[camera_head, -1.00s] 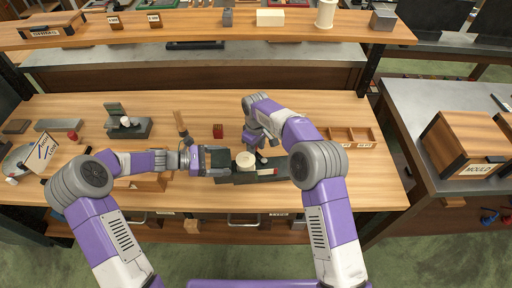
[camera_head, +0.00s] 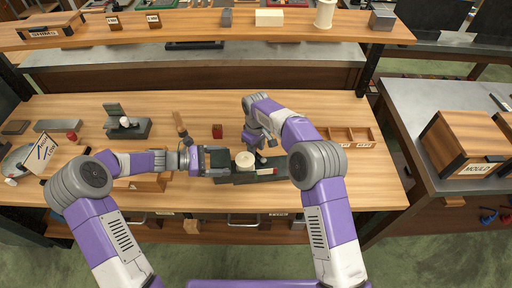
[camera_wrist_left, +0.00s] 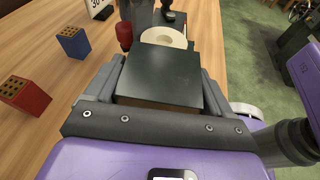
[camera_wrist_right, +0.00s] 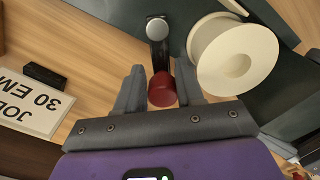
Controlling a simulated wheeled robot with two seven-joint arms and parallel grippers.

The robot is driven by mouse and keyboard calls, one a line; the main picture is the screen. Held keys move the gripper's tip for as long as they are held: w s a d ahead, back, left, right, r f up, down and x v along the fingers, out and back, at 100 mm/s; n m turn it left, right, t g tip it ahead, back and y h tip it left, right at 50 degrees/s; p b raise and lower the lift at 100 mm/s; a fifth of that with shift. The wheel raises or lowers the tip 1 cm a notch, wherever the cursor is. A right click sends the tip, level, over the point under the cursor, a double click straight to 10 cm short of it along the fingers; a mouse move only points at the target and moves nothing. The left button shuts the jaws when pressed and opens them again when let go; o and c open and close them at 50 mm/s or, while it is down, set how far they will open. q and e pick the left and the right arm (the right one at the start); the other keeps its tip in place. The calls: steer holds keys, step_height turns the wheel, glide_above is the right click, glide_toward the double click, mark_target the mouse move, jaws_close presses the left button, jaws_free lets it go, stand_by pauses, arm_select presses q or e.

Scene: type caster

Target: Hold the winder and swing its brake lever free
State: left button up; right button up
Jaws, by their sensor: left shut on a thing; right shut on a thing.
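The winder (camera_head: 258,177) is a dark green-grey base with a cream spool (camera_head: 245,160) standing on it, on the wooden bench. My left gripper (camera_head: 205,162) is shut on the winder's left end block; in the left wrist view the dark block (camera_wrist_left: 160,75) sits between the fingers. The brake lever shows in the right wrist view as a dark bar with a silver pivot (camera_wrist_right: 157,28) and a red knob (camera_wrist_right: 162,90). My right gripper (camera_wrist_right: 160,92) is shut on the red knob, beside the spool. In the head view my right arm partly hides the lever.
A divided wooden tray (camera_head: 350,137) is to the right.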

steer(key=shift+w+d+m, duration=0.35)
steer(key=shift+d+m, duration=0.3)
steer(key=shift+m, duration=0.45)
steer(key=d+m, duration=0.1)
steer(key=m, duration=0.1)
steer(key=d+m, duration=0.1)
steer(key=m, duration=0.1)
steer(key=shift+w, duration=0.15)
steer(key=shift+c, duration=0.3)
steer(key=d+m, duration=0.1)
steer(key=m, duration=0.1)
steer(key=d+m, duration=0.1)
steer(key=m, duration=0.1)
steer(key=shift+s+d+m, duration=0.15)
steer(key=shift+s+m, duration=0.05)
steer(key=shift+m, duration=0.1)
steer(key=shift+s+d+m, duration=0.25)
steer(key=shift+d+m, duration=0.4)
steer(key=shift+m, duration=0.55)
jaws_close()
steer(key=o, duration=0.7)
jaws_free()
steer(key=shift+s+d, duration=0.1)
steer(key=shift+o, duration=0.2)
steer(key=shift+r, duration=0.45)
step_height(320, 180, up, 11)
steer(key=shift+a, duration=0.3)
